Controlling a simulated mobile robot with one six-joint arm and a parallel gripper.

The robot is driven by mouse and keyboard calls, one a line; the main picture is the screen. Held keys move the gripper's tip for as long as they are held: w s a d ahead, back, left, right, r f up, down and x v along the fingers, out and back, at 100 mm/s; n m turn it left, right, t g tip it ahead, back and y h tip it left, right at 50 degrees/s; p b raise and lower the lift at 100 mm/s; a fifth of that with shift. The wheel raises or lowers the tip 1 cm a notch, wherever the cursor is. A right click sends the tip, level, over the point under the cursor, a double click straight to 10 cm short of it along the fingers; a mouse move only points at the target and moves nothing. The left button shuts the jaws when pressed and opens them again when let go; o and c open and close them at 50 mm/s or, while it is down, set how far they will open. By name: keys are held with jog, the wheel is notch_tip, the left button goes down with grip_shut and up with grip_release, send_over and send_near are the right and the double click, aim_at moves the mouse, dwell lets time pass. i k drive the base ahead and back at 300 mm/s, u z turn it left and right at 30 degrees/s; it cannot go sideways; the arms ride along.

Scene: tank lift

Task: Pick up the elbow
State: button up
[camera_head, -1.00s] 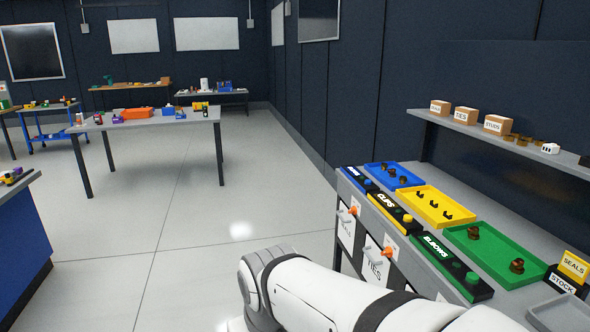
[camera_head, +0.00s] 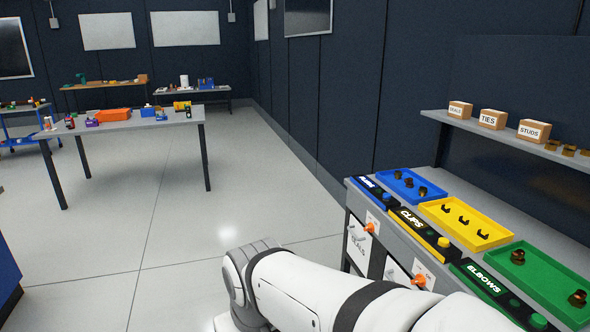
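Two dark brown elbows lie apart in the green tray at the lower right, behind the label reading ELBOWS. One elbow (camera_head: 518,257) sits near the tray's far left corner. The other elbow (camera_head: 577,298) sits nearer, towards the right. The green tray (camera_head: 545,278) is cut off by the right edge of the picture. My white arm crosses the bottom of the view and hides part of the bench front. My gripper is out of view.
A yellow tray (camera_head: 490,240) and a blue tray (camera_head: 391,176), each with small dark parts, stand on the same bench. A shelf (camera_head: 455,124) with labelled boxes runs above. A grey table (camera_head: 140,124) stands far left; open floor (camera_head: 180,230) lies between.

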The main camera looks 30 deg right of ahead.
aim_at(408, 182)
jog(key=u, duration=0.05)
jog(key=i, duration=2.2)
jog(key=z, duration=3.15)
jog(key=i, duration=1.5)
